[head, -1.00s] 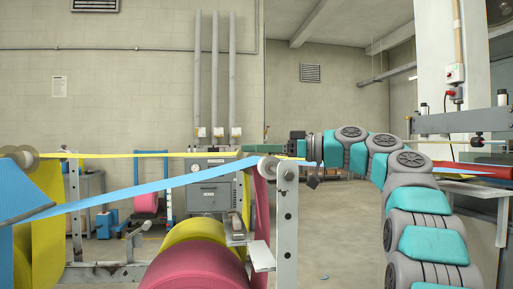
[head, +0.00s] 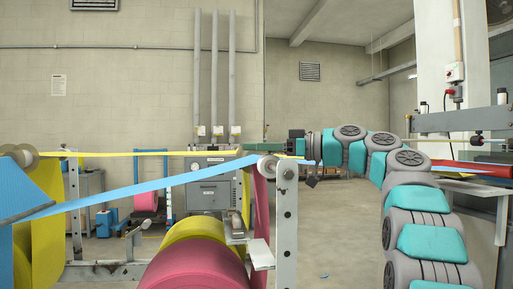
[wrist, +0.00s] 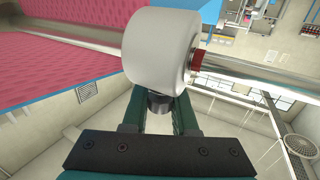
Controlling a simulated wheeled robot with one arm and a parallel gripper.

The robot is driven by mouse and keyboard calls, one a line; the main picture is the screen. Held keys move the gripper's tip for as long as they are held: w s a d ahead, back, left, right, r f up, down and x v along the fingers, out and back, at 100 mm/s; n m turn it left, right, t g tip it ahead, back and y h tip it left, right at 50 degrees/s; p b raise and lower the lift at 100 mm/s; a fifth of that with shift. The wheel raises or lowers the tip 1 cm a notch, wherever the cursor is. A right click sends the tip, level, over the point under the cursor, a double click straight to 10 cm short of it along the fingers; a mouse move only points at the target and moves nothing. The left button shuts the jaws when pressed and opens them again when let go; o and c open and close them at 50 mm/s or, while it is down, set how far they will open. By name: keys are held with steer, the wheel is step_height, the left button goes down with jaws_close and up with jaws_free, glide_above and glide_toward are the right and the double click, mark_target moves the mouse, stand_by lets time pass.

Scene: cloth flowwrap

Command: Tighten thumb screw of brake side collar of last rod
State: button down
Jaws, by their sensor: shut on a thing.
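In the wrist view a pale grey-white round collar (wrist: 152,48) sits on a metal rod (wrist: 262,69). A short dark thumb screw (wrist: 160,104) sticks out of the collar toward my gripper (wrist: 160,112). My gripper's two dark green fingers are shut on the screw, one on each side. The screw's tip inside the collar is hidden. In the head view my gripper (head: 256,147) reaches in from the right, behind the near frame post and roller, and the screw cannot be made out there.
A red ring (wrist: 196,61) sits on the rod beside the collar. Pink patterned cloth (wrist: 50,60) fills the wrist view's left. In the head view, blue (head: 150,187) and yellow (head: 130,154) webs run left of a grey post (head: 287,220), above a pink roll (head: 195,268).

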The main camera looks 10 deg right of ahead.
steer(key=shift+f+t+b, duration=0.15)
steer(key=shift+t+b, duration=0.15)
steer(key=shift+b, duration=0.4)
steer(key=shift+w+d+m+t+h+b, duration=0.25)
steer(key=shift+m+t+h+b, duration=1.05)
steer(key=shift+h+b, duration=0.15)
steer(key=shift+w+d+m+t+h+b, duration=0.25)
steer(key=shift+m+t+h+b, duration=1.05)
steer(key=shift+b, duration=0.3)
steer(key=shift+w+d+m+t+h+b, duration=0.25)
steer(key=shift+m+t+h+b, duration=1)
steer(key=shift+h+b, duration=0.25)
steer(key=c, duration=0.7)
jaws_free()
